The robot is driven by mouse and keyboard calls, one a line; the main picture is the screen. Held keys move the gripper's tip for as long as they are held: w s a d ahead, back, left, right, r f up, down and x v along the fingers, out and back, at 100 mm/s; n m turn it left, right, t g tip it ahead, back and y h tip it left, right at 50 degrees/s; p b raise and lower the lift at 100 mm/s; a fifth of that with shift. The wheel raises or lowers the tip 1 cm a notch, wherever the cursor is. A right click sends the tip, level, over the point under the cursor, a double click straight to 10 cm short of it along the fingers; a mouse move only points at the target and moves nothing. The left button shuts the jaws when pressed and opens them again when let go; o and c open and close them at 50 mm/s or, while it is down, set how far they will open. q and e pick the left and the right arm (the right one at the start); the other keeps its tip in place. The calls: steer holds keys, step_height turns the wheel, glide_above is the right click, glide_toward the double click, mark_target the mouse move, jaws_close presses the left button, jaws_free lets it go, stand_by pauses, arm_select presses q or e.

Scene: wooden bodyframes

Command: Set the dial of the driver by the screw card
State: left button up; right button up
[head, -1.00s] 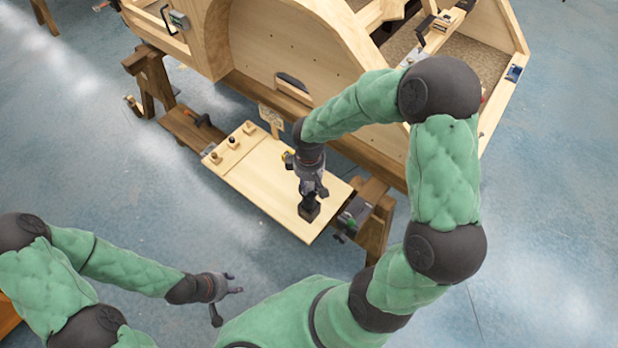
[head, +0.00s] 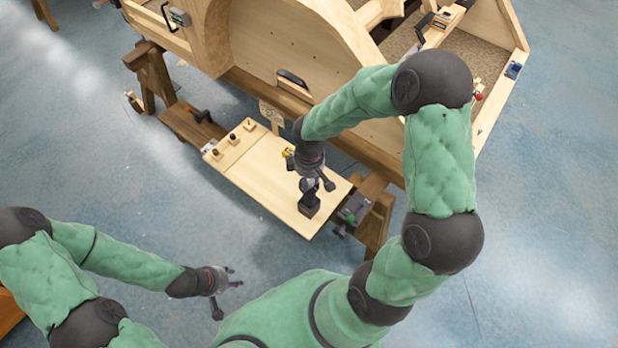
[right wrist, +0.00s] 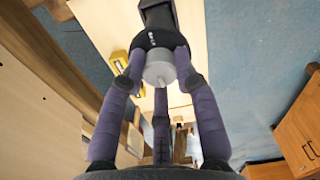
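The driver (head: 309,204) stands upright on its dark base near the right end of the pale board. In the right wrist view its dark head with a grey round nose (right wrist: 160,67) faces my camera. My right gripper (head: 318,180) is above the driver. Its purple fingers (right wrist: 160,80) flank the nose, with slight gaps that look open; contact is hard to tell. The dial's setting cannot be read. A small card (head: 271,113) with faint marks, perhaps the screw card, stands behind the board. My left gripper (head: 228,280) is open and empty, in front of the board.
The pale board (head: 262,185) rests on a wooden trestle bench and carries small knobbed blocks (head: 233,138) at its left end. A yellow item (head: 288,153) lies beside my right wrist. The large wooden bodyframe (head: 285,45) stands close behind. A grey-green device (head: 352,209) is at the bench's right end.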

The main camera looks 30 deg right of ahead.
mark_target(309, 180)
steer(key=shift+o, duration=1.3)
step_height(309, 180, up, 12)
